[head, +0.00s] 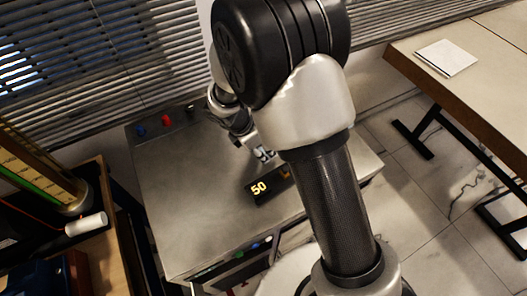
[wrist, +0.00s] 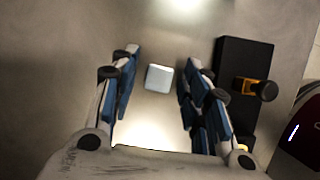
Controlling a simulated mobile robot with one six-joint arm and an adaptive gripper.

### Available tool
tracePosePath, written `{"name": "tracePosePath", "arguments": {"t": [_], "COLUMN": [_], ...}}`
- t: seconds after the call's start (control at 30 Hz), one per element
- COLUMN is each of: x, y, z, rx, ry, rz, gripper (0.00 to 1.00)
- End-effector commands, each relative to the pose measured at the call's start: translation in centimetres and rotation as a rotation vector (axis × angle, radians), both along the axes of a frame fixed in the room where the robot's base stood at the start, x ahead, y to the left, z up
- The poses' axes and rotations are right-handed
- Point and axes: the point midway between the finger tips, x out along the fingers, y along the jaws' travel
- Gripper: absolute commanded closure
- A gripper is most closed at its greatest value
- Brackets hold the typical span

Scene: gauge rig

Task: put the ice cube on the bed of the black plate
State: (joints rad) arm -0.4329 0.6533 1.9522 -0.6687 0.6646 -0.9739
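The ice cube (wrist: 159,78) is a small pale, rounded block on the grey metal top in the wrist view. My gripper (wrist: 164,58) is open, with one blue-padded finger on each side of the cube and a visible gap to both. How high the fingertips are above the top is hard to tell. A black block, likely the black plate (wrist: 232,62), lies just right of the right finger, with an orange piece and a dark knob. In the head view it (head: 255,198) shows a lit "50". My gripper (head: 264,153) is partly hidden there, and I cannot make out the cube.
The metal bench top (head: 190,200) is mostly clear to the left. Red and blue knobs (head: 140,131) stand at its back edge. A dark rounded object with a lit mark (wrist: 297,135) is at lower right in the wrist view. A wooden table (head: 480,55) stands at right.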

Motion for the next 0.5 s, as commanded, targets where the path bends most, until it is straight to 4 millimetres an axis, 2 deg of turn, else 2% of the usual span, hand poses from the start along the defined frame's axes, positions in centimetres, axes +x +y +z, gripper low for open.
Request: {"name": "tracePosePath", "arguments": {"t": [0.5], "x": [-0.01], "y": [0.01], "z": [0.01], "rx": [0.000], "ry": [0.000], "rz": [0.000], "gripper": [0.92]}}
